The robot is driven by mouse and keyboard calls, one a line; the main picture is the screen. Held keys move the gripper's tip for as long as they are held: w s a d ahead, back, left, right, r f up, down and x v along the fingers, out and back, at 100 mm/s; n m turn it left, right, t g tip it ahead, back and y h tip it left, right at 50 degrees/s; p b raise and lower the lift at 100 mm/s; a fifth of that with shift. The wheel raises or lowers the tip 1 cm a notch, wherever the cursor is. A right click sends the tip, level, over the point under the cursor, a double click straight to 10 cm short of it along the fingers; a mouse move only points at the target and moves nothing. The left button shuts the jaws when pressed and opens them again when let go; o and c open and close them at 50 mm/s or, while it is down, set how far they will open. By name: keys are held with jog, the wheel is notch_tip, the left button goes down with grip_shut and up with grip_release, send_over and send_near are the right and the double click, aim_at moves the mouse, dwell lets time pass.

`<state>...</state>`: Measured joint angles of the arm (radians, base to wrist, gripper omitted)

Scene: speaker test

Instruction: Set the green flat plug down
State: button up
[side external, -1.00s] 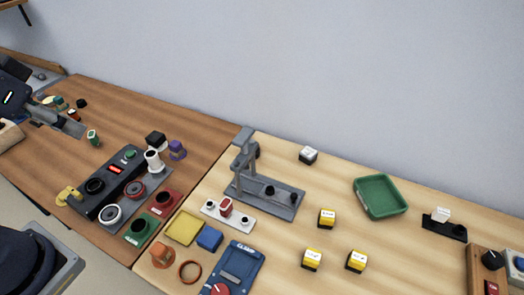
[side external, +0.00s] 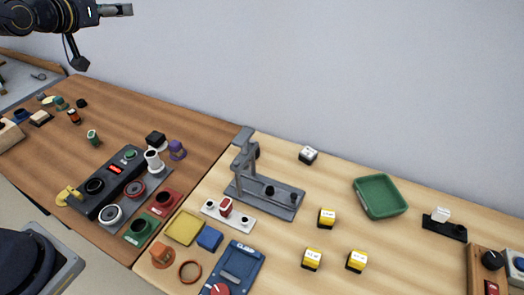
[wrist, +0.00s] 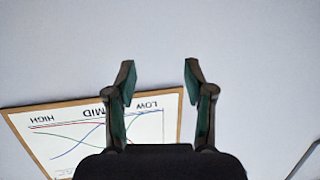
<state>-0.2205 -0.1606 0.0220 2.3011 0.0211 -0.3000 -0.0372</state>
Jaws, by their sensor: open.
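A small green plug (side external: 93,137) stands on the brown table left of the dark control panel; it looks upright. A second, teal-green piece (side external: 60,103) sits farther back at the left; I cannot tell which of them is the flat plug. My gripper (side external: 122,10) is high above the brown table, well apart from both. In the wrist view my gripper (wrist: 160,78) is open, with nothing between its fingers. The wrist view faces the wall and shows neither green piece.
A dark panel (side external: 118,182) with knobs stands on the brown table (side external: 200,130). A grey stand (side external: 262,195), green tray (side external: 381,197) and several yellow blocks are on the lighter table. A LOW/MID/HIGH chart (wrist: 100,130) shows in the wrist view.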

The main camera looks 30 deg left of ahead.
jog(key=w+a+f+n+y, duration=0.2)
jog(key=w+a+f+y, duration=0.15)
jog(key=a+f, duration=0.5)
jog(key=n+g+y, duration=0.2)
jog(key=n+g, duration=0.1)
jog(key=g, duration=0.1)
send_over(90, 136)
jog(key=w+d, duration=0.3)
jog(key=w, duration=0.1)
notch_tip(90, 136, down, 19)
jog(key=s+f, duration=0.1)
jog(key=f, duration=0.2)
jog(key=s+a+f+g, duration=0.1)
jog(key=s+f, duration=0.1)
jog(key=f, duration=0.2)
jog(key=s+a+f+n+g, duration=0.1)
jog(key=s+f, duration=0.1)
jog(key=f, duration=0.2)
jog(key=shift+f, duration=0.15)
notch_tip(90, 136, down, 3)
jog(key=shift+r, duration=0.1)
jog(key=shift+x, duration=1.15)
jog(key=shift+w+a, duration=0.15)
jog(key=shift+w, duration=0.15)
